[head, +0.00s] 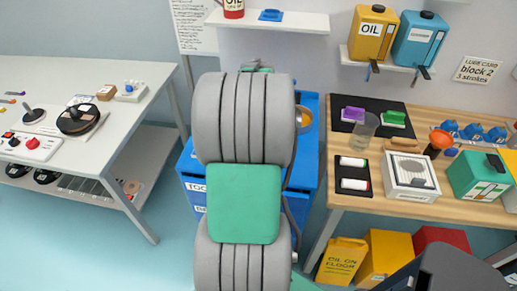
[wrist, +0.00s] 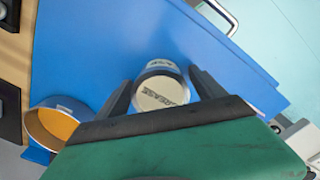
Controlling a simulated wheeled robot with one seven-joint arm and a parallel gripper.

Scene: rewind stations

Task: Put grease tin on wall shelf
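The grease tin (wrist: 160,90) is a small round tin with GREASE on its pale lid, seen from above in the wrist view. It is over the blue top (wrist: 95,50) of the cabinet. My gripper (wrist: 161,80) has one dark finger on each side of the tin. Thin gaps seem to show beside it, so the fingers look open around it. In the head view my arm hides the tin and most of my gripper. The white wall shelf (head: 285,21) is above the cabinet, holding a red-and-white tin (head: 233,8) and a blue item (head: 270,15).
An orange-lined bowl (wrist: 58,125) lies close left of my gripper; it shows in the head view too (head: 303,119). A wooden bench (head: 440,127) with several items stands right, a white table (head: 120,72) left. A second shelf (head: 395,67) holds oil and cleaner cans.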

